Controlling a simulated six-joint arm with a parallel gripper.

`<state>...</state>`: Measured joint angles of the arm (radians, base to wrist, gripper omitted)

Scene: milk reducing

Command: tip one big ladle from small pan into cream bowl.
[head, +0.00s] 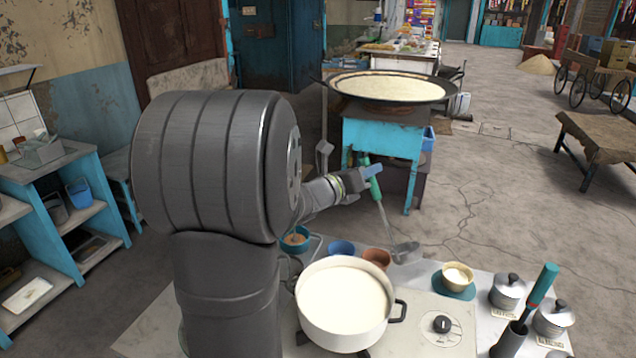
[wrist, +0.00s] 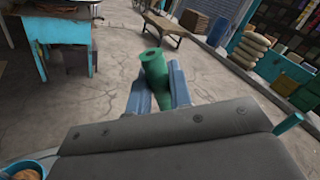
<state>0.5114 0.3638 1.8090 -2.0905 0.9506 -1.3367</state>
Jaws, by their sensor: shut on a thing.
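My gripper (head: 372,172) is shut on the green handle of a ladle (head: 384,215). The handle also shows between the fingers in the wrist view (wrist: 154,75). The ladle hangs steeply, with its grey bowl low, near the far edge of the counter, left of the cream bowl. I cannot tell whether it holds milk. The white pan (head: 331,334) on the counter is full of white milk. The cream bowl (head: 457,286) stands upright on a teal saucer, with something white in it.
Blue and brown cups (head: 377,258) stand behind the pan. A wide dark pan (head: 440,91) of milk sits on a blue stove (head: 385,138) beyond the counter.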

